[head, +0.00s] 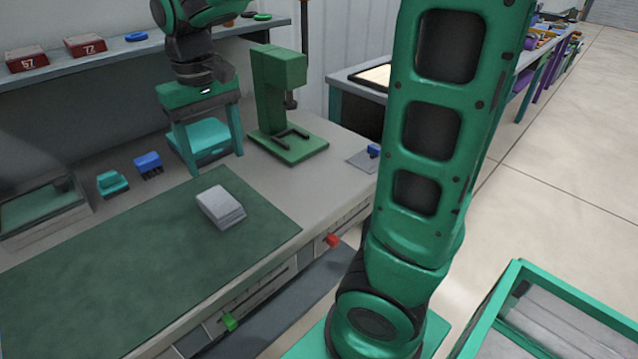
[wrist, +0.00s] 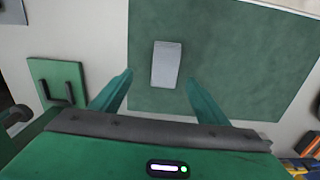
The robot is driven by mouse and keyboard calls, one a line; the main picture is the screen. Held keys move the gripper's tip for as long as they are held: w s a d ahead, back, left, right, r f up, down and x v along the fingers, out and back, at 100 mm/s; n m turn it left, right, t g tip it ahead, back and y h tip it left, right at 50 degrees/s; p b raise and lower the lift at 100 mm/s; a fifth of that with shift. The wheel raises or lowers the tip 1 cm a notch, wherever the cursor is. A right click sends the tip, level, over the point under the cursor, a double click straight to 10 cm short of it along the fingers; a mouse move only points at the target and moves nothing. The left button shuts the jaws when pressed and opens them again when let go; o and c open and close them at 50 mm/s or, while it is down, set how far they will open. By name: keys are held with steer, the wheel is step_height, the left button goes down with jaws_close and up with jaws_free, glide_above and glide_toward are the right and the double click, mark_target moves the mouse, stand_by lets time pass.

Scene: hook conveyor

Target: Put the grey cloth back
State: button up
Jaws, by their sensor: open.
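A light grey folded cloth (head: 220,208) lies as a flat stack on the green mat (head: 120,275) of the workbench. In the wrist view the cloth (wrist: 166,64) shows whole on the mat (wrist: 235,50), beyond the fingertips and roughly between their lines. My gripper (head: 213,162) points down above the bench, with its two teal fingers spread apart. In the head view it appears behind the cloth. In the wrist view the gripper (wrist: 158,82) is open, with nothing between its fingers. The gripper does not appear to touch the cloth.
A green press stand (head: 285,110) is right of the gripper. A blue brush-like item (head: 148,165) and a teal one (head: 112,183) lie left. A clear-lidded case (head: 40,210) sits far left. A shelf (head: 130,55) with red boxes runs behind. The mat around the cloth is bare.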

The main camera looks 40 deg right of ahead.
steer(key=s+d+f+m, duration=0.3)
steer(key=s+d, duration=0.5)
steer(key=s, duration=0.3)
steer(key=s+d+f+m, duration=0.3)
steer(key=s+d, duration=0.5)
steer(key=s, duration=0.3)
steer(key=shift+s+f, duration=0.25)
steer(key=shift+f, duration=0.35)
